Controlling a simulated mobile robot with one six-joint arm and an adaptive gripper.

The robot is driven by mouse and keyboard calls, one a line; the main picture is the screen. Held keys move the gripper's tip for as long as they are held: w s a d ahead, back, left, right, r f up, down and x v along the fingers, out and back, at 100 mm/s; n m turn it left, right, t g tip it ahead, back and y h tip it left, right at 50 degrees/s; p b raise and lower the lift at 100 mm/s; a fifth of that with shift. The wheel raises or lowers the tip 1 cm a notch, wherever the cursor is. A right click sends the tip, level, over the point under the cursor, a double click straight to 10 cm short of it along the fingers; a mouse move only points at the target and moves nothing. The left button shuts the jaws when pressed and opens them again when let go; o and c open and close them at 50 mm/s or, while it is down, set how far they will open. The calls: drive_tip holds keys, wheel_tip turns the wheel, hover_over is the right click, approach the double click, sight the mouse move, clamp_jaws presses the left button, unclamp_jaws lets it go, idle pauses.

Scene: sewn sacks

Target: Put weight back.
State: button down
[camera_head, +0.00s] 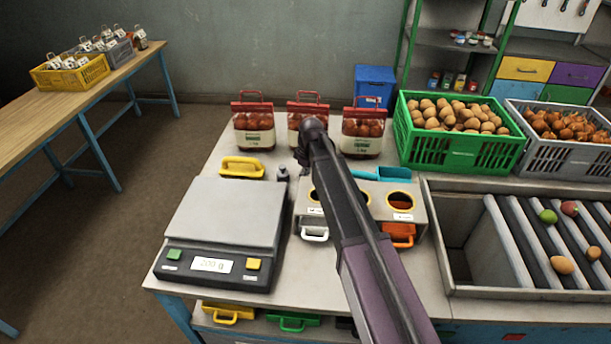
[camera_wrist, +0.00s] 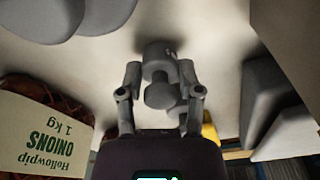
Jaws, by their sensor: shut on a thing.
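A grey knobbed weight (camera_wrist: 160,93) is between the two fingers of my gripper (camera_wrist: 160,100) in the wrist view, and my gripper is shut on it. In the head view my arm hides most of the gripper. A small dark grey knobbed piece (camera_head: 283,173) shows just right of the flat grey scale (camera_head: 226,212); I cannot tell if it is the same weight. The scale's pan is empty and its display appears to read 200 g. Larger grey rounded shapes (camera_wrist: 105,12) lie at the upper left of the wrist view.
Onion sacks (camera_head: 254,128) stand behind, one close in the wrist view (camera_wrist: 40,130). A yellow handled tool (camera_head: 242,167) lies behind the scale. Green (camera_head: 430,150) and grey (camera_head: 562,150) crates fill the back right.

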drive_tip(key=shift+f, duration=0.15)
drive_tip(key=shift+c, duration=1.3)
unclamp_jaws()
drive_tip(key=shift+r, duration=0.2)
wheel_tip(320, 180, up, 12)
drive_tip(key=d+p, duration=0.1)
drive_tip(key=p, duration=1.1)
drive_tip(key=shift+s+d, duration=0.15)
drive_tip(key=shift+s, duration=0.15)
drive_tip(key=shift+f, duration=0.1)
drive_tip(key=s+d+m, duration=0.2)
drive_tip(key=s+d, duration=0.2)
drive_tip(key=s+d+m, duration=0.2)
drive_tip(key=s+d, duration=0.2)
drive_tip(key=s+d+m, duration=0.2)
drive_tip(key=s+d, duration=0.2)
drive_tip(key=d, duration=0.1)
drive_tip(key=shift+s+h, duration=0.3)
drive_tip(key=shift+s, duration=0.05)
drive_tip(key=s+d+m, duration=0.2)
drive_tip(key=s+d, duration=0.1)
drive_tip(key=s, duration=0.1)
drive_tip(key=s+d+m, duration=0.2)
drive_tip(key=s+d, duration=0.1)
drive_tip(key=s, duration=0.1)
drive_tip(key=s+d+m, duration=0.3)
drive_tip(key=s, duration=0.1)
drive_tip(key=shift+s+g+h, duration=0.3)
drive_tip(key=shift+s, duration=0.05)
